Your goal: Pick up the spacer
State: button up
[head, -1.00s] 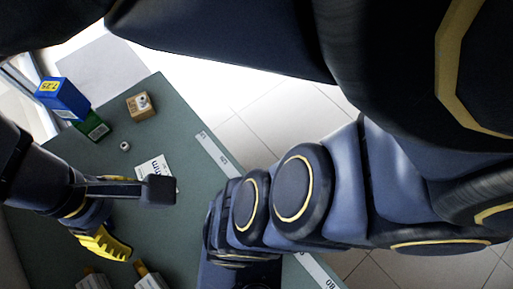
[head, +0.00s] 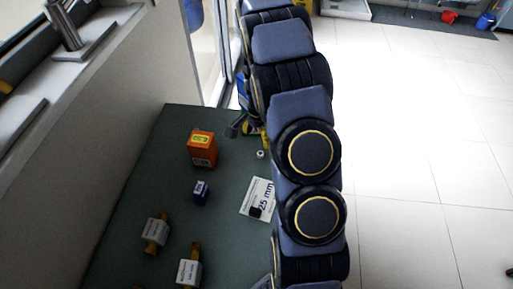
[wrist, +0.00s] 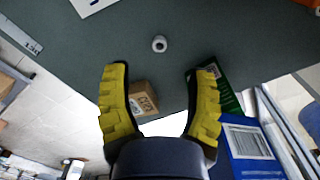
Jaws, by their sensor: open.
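The spacer, a small white ring with a dark hole (wrist: 159,44), lies on the green tabletop in the wrist view, centred between my fingers and beyond their tips. In the head view the spacer (head: 260,154) is a small white dot beside the arm, above the white card. My gripper (wrist: 160,72) has yellow ribbed fingers spread wide with nothing between the tips. In the head view only some yellow of the gripper shows close to the spacer, largely hidden by my arm.
A cardboard box (wrist: 143,100), a green box (wrist: 214,88) and a blue box (wrist: 245,142) stand near my fingers.

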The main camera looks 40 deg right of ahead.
aim_at(260, 153)
jog(key=shift+d+f+m, duration=0.2)
jog(key=shift+d+f, duration=0.05)
jog(key=shift+f, duration=0.25)
jog(key=shift+d+f+m, duration=0.2)
jog(key=shift+f, duration=0.3)
notch_tip(260, 153, down, 7)
jog(key=shift+w+d+f, duration=0.1)
jog(key=shift+d+f, duration=0.05)
jog(key=c, duration=0.8)
